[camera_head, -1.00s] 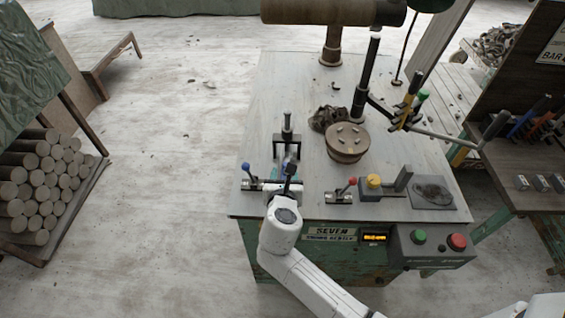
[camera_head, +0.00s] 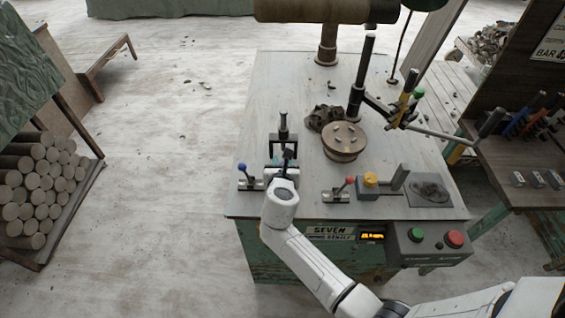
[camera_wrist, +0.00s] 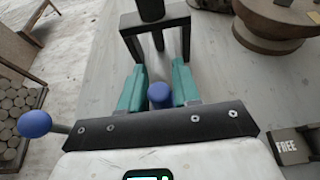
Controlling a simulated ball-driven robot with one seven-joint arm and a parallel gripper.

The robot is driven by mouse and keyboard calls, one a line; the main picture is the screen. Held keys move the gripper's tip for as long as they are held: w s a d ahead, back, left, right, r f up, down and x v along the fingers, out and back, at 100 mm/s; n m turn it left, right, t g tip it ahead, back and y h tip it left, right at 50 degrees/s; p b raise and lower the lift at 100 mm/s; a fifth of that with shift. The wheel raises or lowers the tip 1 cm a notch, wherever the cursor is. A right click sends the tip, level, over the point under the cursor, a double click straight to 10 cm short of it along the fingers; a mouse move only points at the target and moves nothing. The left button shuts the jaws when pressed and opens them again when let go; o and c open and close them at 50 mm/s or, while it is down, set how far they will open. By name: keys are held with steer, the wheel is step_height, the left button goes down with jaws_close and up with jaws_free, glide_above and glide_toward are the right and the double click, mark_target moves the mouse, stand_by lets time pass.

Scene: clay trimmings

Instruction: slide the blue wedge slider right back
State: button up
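A blue knob (camera_wrist: 159,96), which I take to be the top of the blue wedge slider, stands between the teal fingers of my gripper (camera_wrist: 159,82) in the wrist view. The fingers are apart, one on each side of the knob; I cannot tell whether they press on it. The wedge below is hidden. Just beyond the fingertips stands a black frame with an upright post (camera_wrist: 150,10), also in the head view (camera_head: 283,135). My gripper (camera_head: 286,160) is low over the bench in front of this frame, and my wrist hides the part nearest me.
A blue-ball lever (camera_head: 242,168) stands left of my gripper; its ball shows in the wrist view (camera_wrist: 34,123). The bench top (camera_head: 270,80) is clear behind the frame.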

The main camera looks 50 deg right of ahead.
jaws_close()
steer(key=shift+w+d, duration=1)
steer(key=shift+d, duration=0.25)
steer(key=shift+o, duration=1.6)
jaws_free()
steer(key=v, duration=1)
steer(key=shift+s+a+r, duration=0.2)
steer(key=shift+s+a, duration=0.05)
steer(key=shift+a, duration=0.05)
steer(key=shift+c, duration=0.4)
